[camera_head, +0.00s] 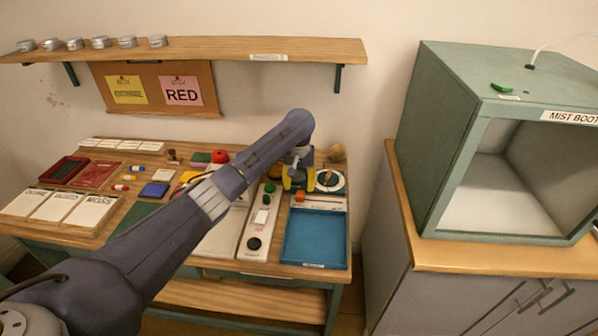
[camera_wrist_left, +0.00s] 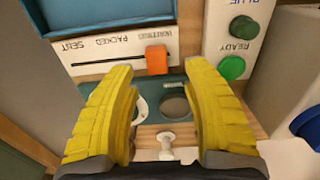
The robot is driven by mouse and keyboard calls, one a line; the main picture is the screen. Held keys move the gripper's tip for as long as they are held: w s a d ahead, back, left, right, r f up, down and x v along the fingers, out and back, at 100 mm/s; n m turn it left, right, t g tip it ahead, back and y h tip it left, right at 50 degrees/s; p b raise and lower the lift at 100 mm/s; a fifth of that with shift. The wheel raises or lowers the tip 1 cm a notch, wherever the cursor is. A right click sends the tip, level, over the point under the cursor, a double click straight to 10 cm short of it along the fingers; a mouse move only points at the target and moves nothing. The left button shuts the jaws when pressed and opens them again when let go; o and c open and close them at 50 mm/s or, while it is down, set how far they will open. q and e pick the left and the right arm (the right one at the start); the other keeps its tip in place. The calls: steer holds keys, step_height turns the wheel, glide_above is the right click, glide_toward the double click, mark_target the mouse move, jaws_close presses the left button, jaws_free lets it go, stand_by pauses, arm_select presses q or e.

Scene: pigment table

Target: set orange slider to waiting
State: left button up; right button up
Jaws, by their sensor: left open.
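The orange slider (camera_wrist_left: 157,60) is a small block at the right end of a dark slot in a white label strip (camera_wrist_left: 105,50) in the left wrist view. The strip reads SENT, PACKED and a third word too small to read, nearest the slider. In the head view the slider (camera_head: 300,196) is at the strip's left end, below my left gripper (camera_head: 298,184). My left gripper also shows in the wrist view (camera_wrist_left: 155,80), its yellow fingers open and empty. The slider appears just beyond the gap between the fingertips; no contact is clear. My right gripper is not in view.
A blue tray (camera_head: 316,238) adjoins the strip. A white panel (camera_head: 256,228) with green and black buttons stands beside it. A teal plate with round holes (camera_wrist_left: 174,106) and a white knob (camera_wrist_left: 167,139) lie beneath the fingers. The mist booth (camera_head: 500,140) stands right.

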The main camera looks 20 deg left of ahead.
mark_target(299, 193)
arm_select(q)
step_height(299, 193, up, 6)
steer(key=shift+r, duration=0.2)
steer(key=shift+a, duration=0.1)
stand_by(0.4)
